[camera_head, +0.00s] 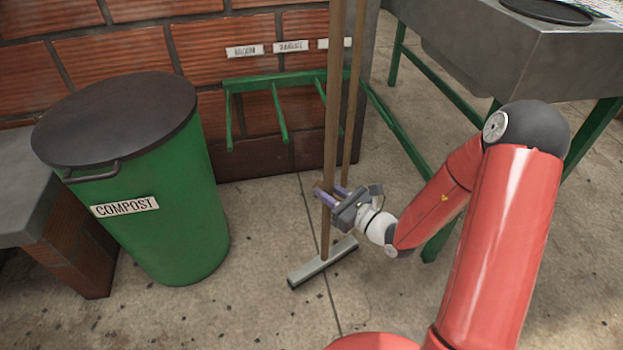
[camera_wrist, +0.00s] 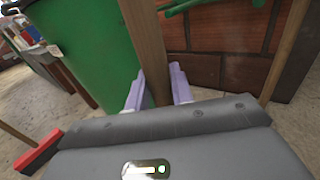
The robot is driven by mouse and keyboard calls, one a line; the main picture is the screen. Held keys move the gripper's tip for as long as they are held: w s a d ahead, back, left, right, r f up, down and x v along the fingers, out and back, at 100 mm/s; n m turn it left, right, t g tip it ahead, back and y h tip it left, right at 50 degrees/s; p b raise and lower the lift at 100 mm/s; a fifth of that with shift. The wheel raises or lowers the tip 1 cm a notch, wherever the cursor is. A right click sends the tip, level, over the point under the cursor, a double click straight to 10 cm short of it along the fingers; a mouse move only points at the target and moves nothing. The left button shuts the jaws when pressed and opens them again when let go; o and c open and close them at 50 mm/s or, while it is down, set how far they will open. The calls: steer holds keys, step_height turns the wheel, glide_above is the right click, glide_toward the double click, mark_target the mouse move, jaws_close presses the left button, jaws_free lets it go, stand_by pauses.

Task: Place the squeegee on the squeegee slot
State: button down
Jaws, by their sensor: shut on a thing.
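The squeegee (camera_head: 332,125) stands nearly upright, with a long wooden handle and a wide grey head (camera_head: 323,262) at or close to the floor. My gripper (camera_head: 333,194) is shut on the lower part of the handle. In the wrist view, the handle (camera_wrist: 150,45) passes between the purple fingers (camera_wrist: 158,90). The green rack (camera_head: 270,80) is fixed to the brick wall behind, with several prongs forming slots. The squeegee is in front of the rack's right end. White labels (camera_head: 291,46) above the rack are too blurred to read surely.
A second wooden handle (camera_head: 354,100) stands just behind and right of the squeegee. A green compost bin (camera_head: 165,215) stands left. A grey sink unit with green legs (camera_head: 470,40) is at the right. The floor before the rack (camera_head: 260,205) is clear.

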steer(key=w+a, duration=0.2)
steer(key=w, duration=0.6)
steer(key=w+a, duration=0.3)
steer(key=w, duration=0.5)
step_height(320, 180, down, 7)
steer(key=b, duration=0.1)
steer(key=shift+d, duration=0.15)
steer(key=shift+w, duration=0.1)
steer(key=shift+f+b, duration=0.1)
steer(key=shift+b, duration=0.2)
steer(key=c, duration=1.2)
jaws_free()
